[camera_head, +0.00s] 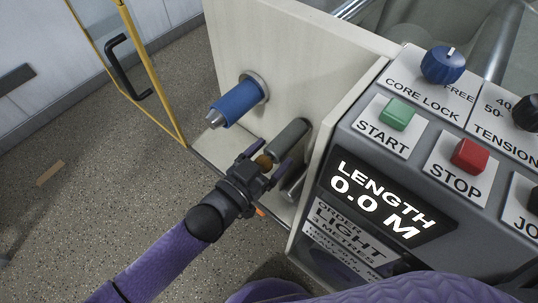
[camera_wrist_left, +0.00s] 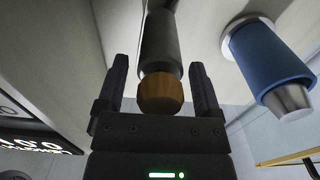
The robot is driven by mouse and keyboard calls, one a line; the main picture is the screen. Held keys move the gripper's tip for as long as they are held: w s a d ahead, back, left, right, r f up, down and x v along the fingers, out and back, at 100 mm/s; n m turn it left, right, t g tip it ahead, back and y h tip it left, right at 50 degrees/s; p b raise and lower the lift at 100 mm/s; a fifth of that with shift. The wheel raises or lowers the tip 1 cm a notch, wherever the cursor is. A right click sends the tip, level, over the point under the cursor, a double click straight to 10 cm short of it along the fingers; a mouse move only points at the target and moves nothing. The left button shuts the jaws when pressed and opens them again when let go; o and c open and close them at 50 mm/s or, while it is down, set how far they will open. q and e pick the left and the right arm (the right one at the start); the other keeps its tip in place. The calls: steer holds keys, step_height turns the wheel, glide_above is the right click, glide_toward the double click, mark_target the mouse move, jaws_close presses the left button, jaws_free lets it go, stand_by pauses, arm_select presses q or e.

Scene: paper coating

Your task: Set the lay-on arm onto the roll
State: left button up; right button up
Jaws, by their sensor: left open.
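The roll, a blue cylinder on a metal-tipped spindle (camera_head: 238,103), sticks out from a pale panel. It also shows at the right of the left wrist view (camera_wrist_left: 266,55). Below it, a dark grey roller (camera_head: 291,134), which looks like part of the lay-on arm, ends in a brown wooden knob (camera_head: 264,161). The grey roller is apart from the blue roll. My left gripper (camera_head: 268,159) is open, with its fingers on either side of the knob. In the left wrist view, gaps show between the knob (camera_wrist_left: 160,94) and both fingers. My right gripper is out of view.
The control panel, with a green START button (camera_head: 398,114), a red STOP button (camera_head: 470,155) and a display (camera_head: 385,200) reading 0.0 M, stands close right of my gripper. A yellow-framed door (camera_head: 158,75) stands at the back left. The floor at left is mostly clear.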

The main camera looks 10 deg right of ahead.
arm_select(q)
steer(key=c, duration=0.7)
jaws_close()
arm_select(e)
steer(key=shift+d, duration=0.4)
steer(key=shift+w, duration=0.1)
arm_select(q)
steer(key=shift+w+a+r, duration=0.1)
steer(key=shift+a, duration=0.05)
steer(key=w+a+r+n+b, duration=0.1)
steer(key=w+a+n, duration=0.3)
steer(key=w+n, duration=0.1)
steer(key=shift+w+a+n+b, duration=0.2)
steer(key=shift+w+n+b, duration=0.1)
steer(key=shift+w+b, duration=0.05)
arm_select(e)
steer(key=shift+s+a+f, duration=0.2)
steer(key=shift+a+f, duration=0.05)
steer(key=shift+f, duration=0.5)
arm_select(q)
steer(key=shift+o, duration=2.1)
jaws_free()
steer(key=shift+o, duration=1.4)
steer(key=shift+r, duration=0.1)
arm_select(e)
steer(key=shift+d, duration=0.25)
